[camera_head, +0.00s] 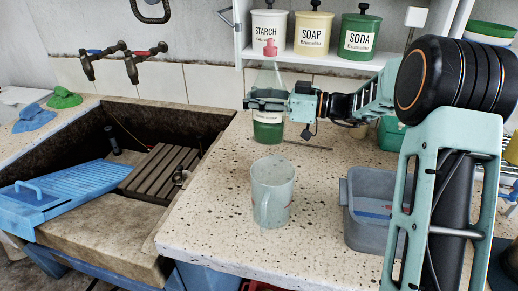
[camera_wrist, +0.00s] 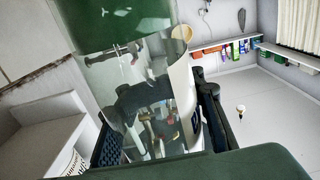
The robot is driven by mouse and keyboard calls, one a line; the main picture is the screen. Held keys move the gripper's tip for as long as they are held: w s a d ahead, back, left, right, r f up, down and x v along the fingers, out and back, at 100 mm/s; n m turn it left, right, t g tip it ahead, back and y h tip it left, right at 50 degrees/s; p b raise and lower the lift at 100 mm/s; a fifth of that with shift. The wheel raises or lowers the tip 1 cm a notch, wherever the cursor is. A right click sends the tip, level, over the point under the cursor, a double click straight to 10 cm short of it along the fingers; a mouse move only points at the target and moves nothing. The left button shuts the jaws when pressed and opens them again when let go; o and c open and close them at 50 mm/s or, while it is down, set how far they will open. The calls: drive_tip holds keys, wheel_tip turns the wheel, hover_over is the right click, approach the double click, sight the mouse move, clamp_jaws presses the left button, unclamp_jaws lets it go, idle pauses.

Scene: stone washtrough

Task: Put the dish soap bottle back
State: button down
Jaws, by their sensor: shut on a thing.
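The dish soap bottle (camera_head: 268,131) is clear, with a green lower part and a red pump top. It stands upright in front of the shelf at the back of the counter. My gripper (camera_head: 262,104) comes from the right and is shut around its middle. I cannot tell whether its base touches the counter. In the wrist view the bottle (camera_wrist: 125,22) fills the upper middle, between the dark finger pads.
A shelf (camera_head: 300,63) with starch, soap and soda canisters is right behind the bottle. A translucent mug (camera_head: 272,200) stands on the speckled counter (camera_head: 215,225). A grey tub (camera_head: 365,236) is at right. The stone sink (camera_head: 70,240) with a blue washboard (camera_head: 65,192) is at left.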

wheel_tip(320, 180, down, 9)
drive_tip(key=shift+b, duration=0.45)
drive_tip(key=c, duration=1.2)
unclamp_jaws()
drive_tip(key=d, duration=0.4)
drive_tip(key=s+d, duration=0.1)
drive_tip(key=d, duration=0.3)
drive_tip(key=s+d, duration=0.1)
drive_tip(key=d, duration=0.2)
drive_tip(key=shift+s+d+r, duration=0.15)
drive_tip(key=shift+s+d, duration=0.05)
drive_tip(key=shift+d, duration=0.2)
